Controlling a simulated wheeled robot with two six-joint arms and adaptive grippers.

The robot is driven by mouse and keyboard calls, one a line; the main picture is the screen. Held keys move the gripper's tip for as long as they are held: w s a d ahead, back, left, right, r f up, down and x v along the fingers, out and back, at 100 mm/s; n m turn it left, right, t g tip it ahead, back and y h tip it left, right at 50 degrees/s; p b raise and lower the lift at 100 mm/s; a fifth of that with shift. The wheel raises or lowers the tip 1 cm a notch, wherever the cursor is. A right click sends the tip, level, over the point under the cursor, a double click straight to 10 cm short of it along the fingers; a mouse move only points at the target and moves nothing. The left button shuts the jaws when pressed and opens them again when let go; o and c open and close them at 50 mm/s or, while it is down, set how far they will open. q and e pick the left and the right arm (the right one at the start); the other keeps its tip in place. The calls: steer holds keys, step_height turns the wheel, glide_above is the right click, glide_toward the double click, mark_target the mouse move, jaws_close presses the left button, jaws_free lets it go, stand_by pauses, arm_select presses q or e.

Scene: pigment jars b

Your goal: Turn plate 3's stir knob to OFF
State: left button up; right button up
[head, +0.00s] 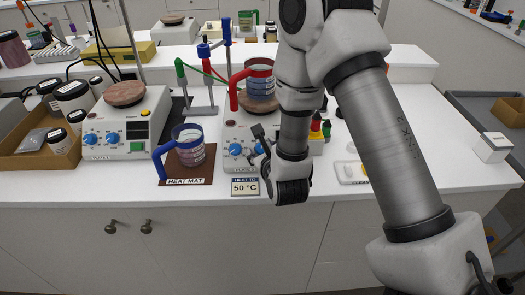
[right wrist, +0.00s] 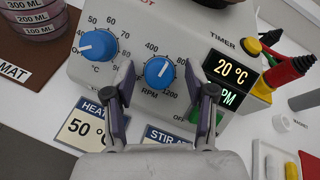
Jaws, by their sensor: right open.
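The hot plate under my right gripper (head: 258,147) has a white body (right wrist: 195,28) and two blue knobs. In the right wrist view its stir knob (right wrist: 158,72), marked RPM, has a white pointer aimed up and slightly right, near 400. The heat knob (right wrist: 98,43) is to its left. The plate's display (right wrist: 231,68) reads 20 °C with a partly hidden green RPM line. My right gripper is open and empty, its fingers (right wrist: 167,82) on either side of the stir knob in the picture. I cannot tell whether they touch it. The OFF mark and plate number are not readable.
A red-handled beaker (head: 259,68) stands on this plate. A blue-handled beaker (head: 190,150) stands on the brown heat mat (head: 204,173) to the left. Another hot plate (head: 127,135) is further left. A "50 °C" sign (right wrist: 87,127) and a partly hidden stir sign (right wrist: 166,135) stand in front.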

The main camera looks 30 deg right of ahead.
steer(key=shift+s+a, duration=0.1)
jaws_close()
